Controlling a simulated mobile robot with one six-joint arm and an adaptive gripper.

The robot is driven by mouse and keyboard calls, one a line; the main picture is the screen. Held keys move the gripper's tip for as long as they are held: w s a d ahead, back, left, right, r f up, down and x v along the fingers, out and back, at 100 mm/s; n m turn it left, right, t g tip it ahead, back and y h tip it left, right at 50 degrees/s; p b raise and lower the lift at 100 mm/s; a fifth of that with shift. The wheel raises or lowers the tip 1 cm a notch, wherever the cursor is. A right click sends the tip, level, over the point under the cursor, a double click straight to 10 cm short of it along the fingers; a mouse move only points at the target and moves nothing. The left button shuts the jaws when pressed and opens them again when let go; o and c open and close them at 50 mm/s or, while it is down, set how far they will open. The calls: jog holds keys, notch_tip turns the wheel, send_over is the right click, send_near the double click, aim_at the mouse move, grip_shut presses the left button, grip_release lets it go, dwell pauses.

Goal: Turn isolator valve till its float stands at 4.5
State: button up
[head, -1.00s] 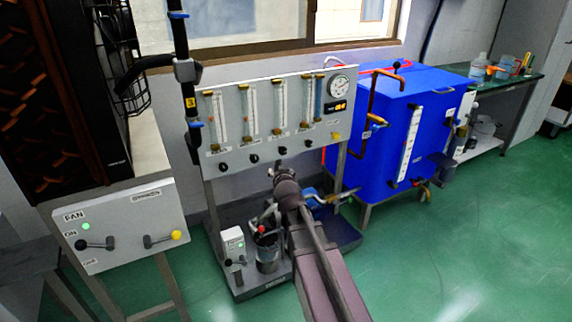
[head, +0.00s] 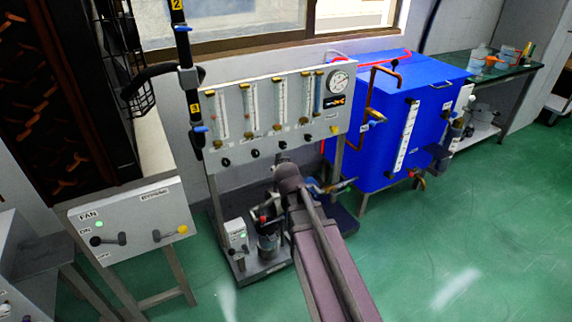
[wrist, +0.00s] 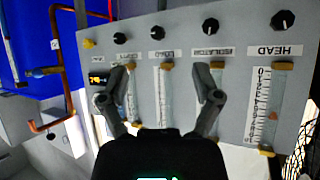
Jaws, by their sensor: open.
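The isolator valve is a black knob (wrist: 210,26) above the "ISOLATOR" label in the wrist view, which shows the panel upside down. In the head view it is the second knob (head: 255,153) from the left. The isolator's float tube (wrist: 218,76) is partly covered by a finger in the wrist view; I cannot read its float. The matching tube (head: 250,110) shows in the head view, its float too small to read. My gripper (wrist: 161,84) is open and empty, its fingers in front of the tubes, apart from the knob. In the head view my arm hides the fingers.
The grey panel (head: 237,147) carries other black knobs, a yellow knob (head: 334,129), a gauge (head: 339,80) and a "HEAD" tube (wrist: 262,105). A blue tank (head: 385,150) with copper pipes stands right. A fan box (head: 135,215) stands left. Green floor (head: 490,220) is clear at right.

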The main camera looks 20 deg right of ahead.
jog(key=s+a+r+g+p, duration=0.1)
jog(key=s+r+g+p, duration=0.3)
jog(key=s+p, duration=0.3)
jog(key=shift+s+a+r+n+g+y+p, duration=0.3)
jog(key=shift+r+p, duration=0.45)
jog(key=shift+p, duration=0.8)
jog(key=s+a+f+n+g+y, duration=0.1)
jog(key=s+a+g, duration=0.15)
jog(key=s, duration=0.45)
jog(key=s+a+f+n+g+y, duration=0.1)
jog(key=s+g, duration=0.3)
jog(key=s, duration=0.3)
notch_tip(320, 180, up, 15)
jog(key=p, duration=1.6)
jog(key=shift+a+f, duration=0.1)
jog(key=shift+f, duration=0.1)
dwell(0.6)
